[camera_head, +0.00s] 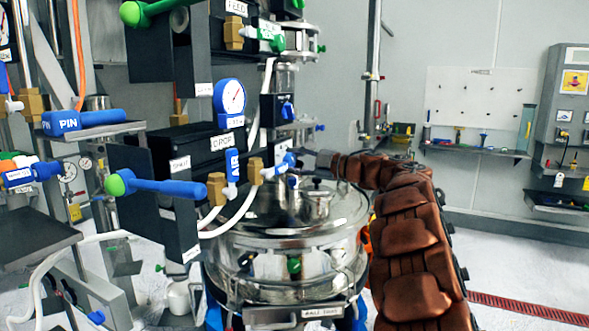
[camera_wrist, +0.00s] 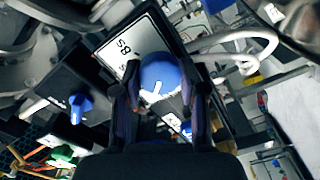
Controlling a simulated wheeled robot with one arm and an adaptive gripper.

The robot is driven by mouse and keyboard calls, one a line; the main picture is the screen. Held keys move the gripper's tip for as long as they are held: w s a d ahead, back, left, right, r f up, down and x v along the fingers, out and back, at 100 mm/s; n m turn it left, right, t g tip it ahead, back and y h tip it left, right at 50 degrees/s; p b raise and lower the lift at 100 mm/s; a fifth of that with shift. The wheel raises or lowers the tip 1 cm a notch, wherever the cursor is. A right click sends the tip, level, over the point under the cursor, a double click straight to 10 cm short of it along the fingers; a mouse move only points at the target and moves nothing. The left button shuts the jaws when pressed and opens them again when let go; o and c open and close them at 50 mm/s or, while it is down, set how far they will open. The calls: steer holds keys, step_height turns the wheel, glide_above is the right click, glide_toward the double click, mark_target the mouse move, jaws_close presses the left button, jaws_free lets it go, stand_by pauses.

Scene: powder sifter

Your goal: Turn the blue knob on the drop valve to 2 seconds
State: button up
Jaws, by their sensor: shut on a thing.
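In the wrist view, the round blue knob (camera_wrist: 160,76) sits between the two fingers of my gripper (camera_wrist: 165,90), which is shut on it. A short white pointer mark shows on the knob's face, toward the bottom of the picture. Behind the knob is a white dial plate (camera_wrist: 133,43) with black rotated lettering that seems to read "8S"; its other markings are hidden or too small to read. The gripped knob cannot be made out clearly there.
A second blue knob (camera_wrist: 81,104) and a green knob (camera_wrist: 62,153) lie to the left in the wrist view. In the head view, blue-handled valves (camera_head: 160,187) and a white hose (camera_head: 235,218) are close by. The steel sifter vessel (camera_head: 285,240) stands below my gripper.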

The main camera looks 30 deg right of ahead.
steer(key=n+b, duration=0.2)
steer(key=n, duration=0.1)
steer(key=shift+n, duration=0.3)
stand_by(0.3)
steer(key=o, duration=1.2)
steer(key=shift+b, duration=0.3)
steer(key=shift+c, duration=0.2)
steer(key=v, duration=1.2)
steer(key=shift+f, duration=0.1)
